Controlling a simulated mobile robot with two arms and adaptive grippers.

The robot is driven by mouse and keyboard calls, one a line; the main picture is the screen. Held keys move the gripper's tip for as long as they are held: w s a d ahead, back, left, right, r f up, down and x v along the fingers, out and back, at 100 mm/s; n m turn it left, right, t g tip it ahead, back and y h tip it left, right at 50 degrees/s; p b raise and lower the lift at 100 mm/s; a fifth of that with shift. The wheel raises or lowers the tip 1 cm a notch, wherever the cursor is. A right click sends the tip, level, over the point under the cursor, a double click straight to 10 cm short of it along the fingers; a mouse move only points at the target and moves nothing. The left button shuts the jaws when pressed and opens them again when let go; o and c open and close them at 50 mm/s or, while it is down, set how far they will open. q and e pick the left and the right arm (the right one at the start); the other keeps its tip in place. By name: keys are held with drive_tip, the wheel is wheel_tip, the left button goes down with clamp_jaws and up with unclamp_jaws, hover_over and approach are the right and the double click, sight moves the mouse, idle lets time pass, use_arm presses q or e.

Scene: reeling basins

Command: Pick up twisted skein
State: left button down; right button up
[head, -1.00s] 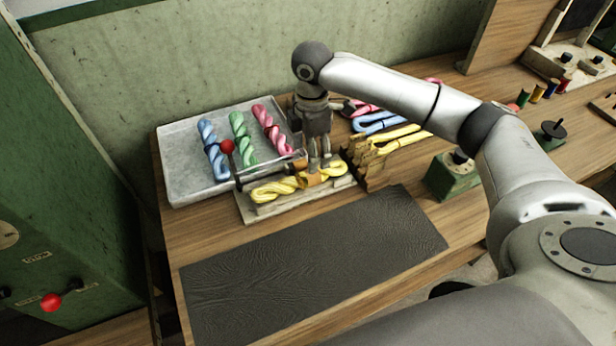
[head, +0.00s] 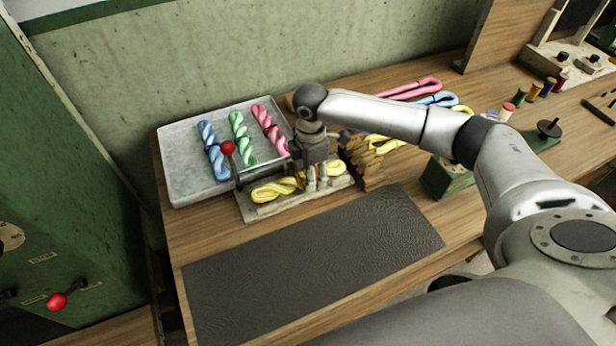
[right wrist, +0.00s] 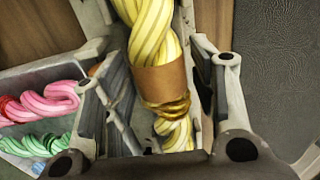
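The yellow twisted skein (head: 275,190) lies on a pale block (head: 262,211) on the table. In the right wrist view the skein (right wrist: 151,30) runs between my fingers, with a brown band (right wrist: 160,83) round it. My right gripper (head: 317,184) points down over the skein, its fingers astride it near the band. The fingers look open, with small gaps beside the skein. In the head view the fingers hide the skein's middle. My left gripper is not in view.
A grey tray (head: 180,187) with blue, green and pink twisted skeins stands behind left. A red-knobbed lever (head: 228,148) rises close beside the gripper. A wooden rack (head: 364,167) is just right of it. A dark mat (head: 310,262) lies clear in front.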

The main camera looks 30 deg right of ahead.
drive_tip(key=c, duration=0.7)
drive_tip(key=shift+c, duration=0.4)
drive_tip(key=shift+r, duration=0.2)
